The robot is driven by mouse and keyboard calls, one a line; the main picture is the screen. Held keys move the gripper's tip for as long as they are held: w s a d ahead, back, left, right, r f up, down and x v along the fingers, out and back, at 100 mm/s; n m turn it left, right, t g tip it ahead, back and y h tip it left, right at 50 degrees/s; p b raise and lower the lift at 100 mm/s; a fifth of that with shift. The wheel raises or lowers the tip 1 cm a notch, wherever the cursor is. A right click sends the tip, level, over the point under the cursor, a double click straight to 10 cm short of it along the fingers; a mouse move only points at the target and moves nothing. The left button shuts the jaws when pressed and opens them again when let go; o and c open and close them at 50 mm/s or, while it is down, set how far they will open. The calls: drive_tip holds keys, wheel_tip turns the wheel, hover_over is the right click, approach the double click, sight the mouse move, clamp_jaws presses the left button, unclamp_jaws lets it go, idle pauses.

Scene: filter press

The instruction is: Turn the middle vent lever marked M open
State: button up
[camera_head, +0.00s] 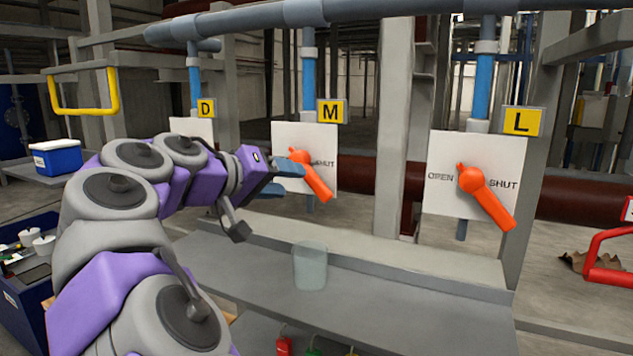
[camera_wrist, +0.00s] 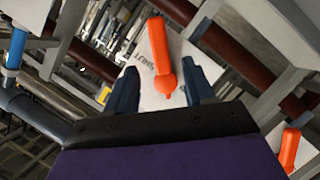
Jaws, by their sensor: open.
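The M vent lever (camera_head: 312,178) is orange and sits on a white plate (camera_head: 290,131) below a yellow M sign (camera_head: 331,111). It slants down to the right, toward the word SHUT. My gripper (camera_head: 287,166) is at the lever's upper left, in front of the plate, and hides the left part of the plate. In the wrist view, the lever (camera_wrist: 159,50) shows between the two open blue-grey fingers of my gripper (camera_wrist: 164,88), with its hub end nearest the palm. I cannot tell whether the fingers touch it.
The L plate (camera_head: 450,150) with an orange lever (camera_head: 485,196) stands to the right, and the D plate (camera_head: 190,127) to the left. A grey shelf (camera_head: 390,290) with a clear cup (camera_head: 310,266) lies below. A yellow handle (camera_head: 84,110) is at far left.

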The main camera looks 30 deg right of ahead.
sight(309, 182)
drive_tip(key=p+x, duration=0.1)
drive_tip(key=x, duration=0.7)
drive_tip(key=shift+w+a, duration=0.1)
drive_tip(key=shift+w, duration=0.05)
drive_tip(key=shift+x, duration=0.8)
drive_tip(key=shift+c, duration=0.4)
clamp_jaws()
drive_tip(key=shift+f, duration=0.1)
